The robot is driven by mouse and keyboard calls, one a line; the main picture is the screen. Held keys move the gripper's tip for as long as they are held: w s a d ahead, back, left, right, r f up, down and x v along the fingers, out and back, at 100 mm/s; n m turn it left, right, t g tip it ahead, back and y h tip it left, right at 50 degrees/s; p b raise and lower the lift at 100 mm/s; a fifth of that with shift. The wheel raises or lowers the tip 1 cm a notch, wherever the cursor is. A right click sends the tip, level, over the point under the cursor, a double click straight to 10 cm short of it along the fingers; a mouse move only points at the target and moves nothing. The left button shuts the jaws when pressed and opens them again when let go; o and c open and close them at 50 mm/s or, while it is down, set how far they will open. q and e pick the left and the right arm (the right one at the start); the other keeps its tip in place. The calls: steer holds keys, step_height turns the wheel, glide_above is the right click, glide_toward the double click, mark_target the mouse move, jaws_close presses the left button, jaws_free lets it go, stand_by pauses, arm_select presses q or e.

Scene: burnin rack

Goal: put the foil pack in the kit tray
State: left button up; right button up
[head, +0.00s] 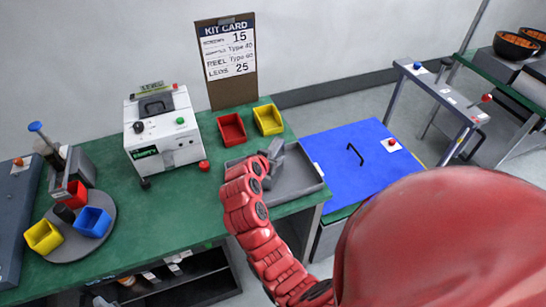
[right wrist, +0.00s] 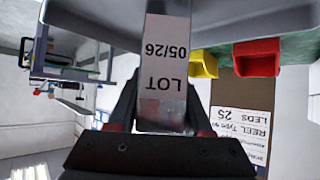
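The grey kit tray (head: 302,183) lies on the right part of the green bench. My right gripper (head: 273,150) is over the tray's left rear part in the head view. In the right wrist view, a pale foil pack (right wrist: 165,75) marked LOT 05/26 is between the two fingers of this gripper (right wrist: 160,112), which is shut on it. The tray (right wrist: 95,22) shows beyond the pack there. The pack cannot be made out in the head view, and whether it touches the tray is unclear. My left gripper is not in view.
Red (head: 231,129) and yellow (head: 268,119) bins stand behind the tray, before the kit card (head: 228,60). A white machine (head: 162,133) is left of them. A round turntable (head: 75,240) with small bins is at far left. A blue panel (head: 355,160) lies right.

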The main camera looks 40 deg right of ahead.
steer(key=o, duration=0.3)
steer(key=shift+r, duration=0.1)
